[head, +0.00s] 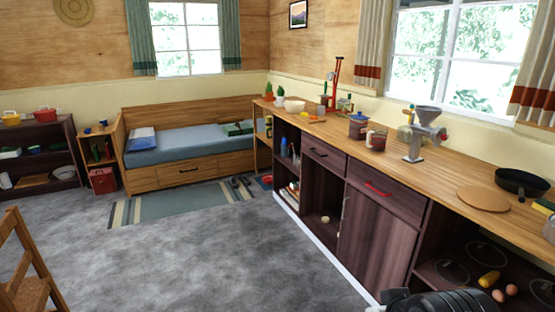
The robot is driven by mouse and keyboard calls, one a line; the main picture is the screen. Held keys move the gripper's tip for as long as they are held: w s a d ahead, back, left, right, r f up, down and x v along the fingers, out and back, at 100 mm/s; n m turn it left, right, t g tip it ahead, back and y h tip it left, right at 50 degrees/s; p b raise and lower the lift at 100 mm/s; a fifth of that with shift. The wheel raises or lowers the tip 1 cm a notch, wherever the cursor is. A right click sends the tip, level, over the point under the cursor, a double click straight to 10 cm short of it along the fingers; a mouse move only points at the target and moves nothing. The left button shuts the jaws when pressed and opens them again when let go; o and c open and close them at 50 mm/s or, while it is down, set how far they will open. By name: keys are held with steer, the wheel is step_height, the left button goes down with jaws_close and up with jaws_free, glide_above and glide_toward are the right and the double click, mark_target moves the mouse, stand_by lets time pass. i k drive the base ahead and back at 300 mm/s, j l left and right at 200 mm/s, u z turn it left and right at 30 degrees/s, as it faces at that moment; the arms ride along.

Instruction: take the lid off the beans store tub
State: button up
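A black part of my arm or gripper (442,302) shows at the bottom edge, well below and apart from the tub. Its fingertips are not visible, so its opening cannot be told.
A metal grinder (418,135) stands right of the tub. A round board (483,198) and a black pan (521,183) lie further right on the counter (445,179). A wooden chair (30,272) is at lower left. The grey floor (220,255) between is clear.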

mark_target(358, 116)
steer(key=i+j+u, duration=0.1)
steer(key=i, duration=1)
steer(key=i+j, duration=0.15)
steer(key=i, duration=1)
steer(key=j+u, duration=0.05)
